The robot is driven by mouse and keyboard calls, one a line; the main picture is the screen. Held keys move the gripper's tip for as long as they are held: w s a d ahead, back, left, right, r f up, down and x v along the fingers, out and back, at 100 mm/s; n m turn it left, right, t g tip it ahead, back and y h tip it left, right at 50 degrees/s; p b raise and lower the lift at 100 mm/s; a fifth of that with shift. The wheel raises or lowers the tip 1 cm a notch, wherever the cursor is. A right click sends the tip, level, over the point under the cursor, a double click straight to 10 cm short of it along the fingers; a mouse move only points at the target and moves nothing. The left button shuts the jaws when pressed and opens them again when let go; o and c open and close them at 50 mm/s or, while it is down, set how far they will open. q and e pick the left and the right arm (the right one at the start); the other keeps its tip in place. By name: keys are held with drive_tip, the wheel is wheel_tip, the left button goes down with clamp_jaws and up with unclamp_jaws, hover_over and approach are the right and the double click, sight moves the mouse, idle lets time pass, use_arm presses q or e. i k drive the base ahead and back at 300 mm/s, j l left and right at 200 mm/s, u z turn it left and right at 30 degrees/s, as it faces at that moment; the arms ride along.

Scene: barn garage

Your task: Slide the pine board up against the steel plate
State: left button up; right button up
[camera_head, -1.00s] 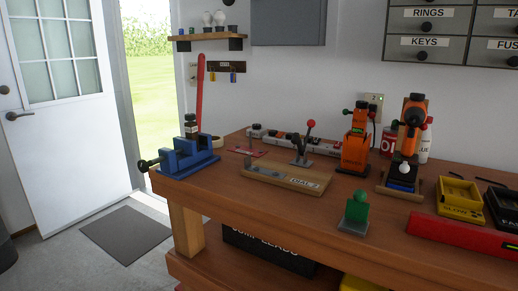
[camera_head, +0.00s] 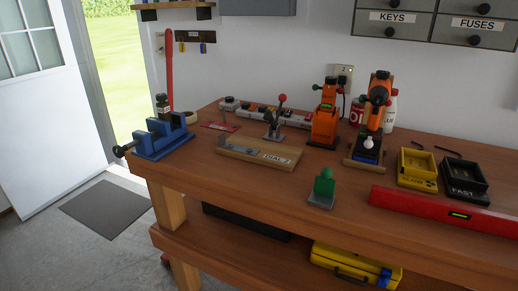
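A light wooden board (camera_head: 287,162), which looks like the pine board, lies flat on the workbench in the head view. It bears a label that seems to read "DIAL 2". A grey metal piece (camera_head: 236,149) lies at the board's left part; I cannot tell whether this is the steel plate or how it is fixed. A small upright green block (camera_head: 324,184) on a grey base stands nearer the bench's front edge. Neither of my grippers shows.
The brown workbench (camera_head: 220,180) has a blue vise (camera_head: 160,139) at its left end. A red-handled clamp (camera_head: 272,128) and orange tools (camera_head: 325,118) stand behind the board. A red level (camera_head: 445,213) and yellow charger (camera_head: 417,172) lie at right. The bench's front left is clear.

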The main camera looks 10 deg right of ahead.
sight(277, 156)
drive_tip(key=i+j, duration=0.25)
drive_tip(key=j, duration=0.15)
drive_tip(key=i+j, duration=0.2)
drive_tip(key=j, duration=0.15)
drive_tip(key=i+j, duration=0.25)
drive_tip(key=j, duration=0.15)
drive_tip(key=i+j, duration=0.2)
drive_tip(key=j, duration=0.15)
drive_tip(key=i+j, duration=0.25)
drive_tip(key=j, duration=0.15)
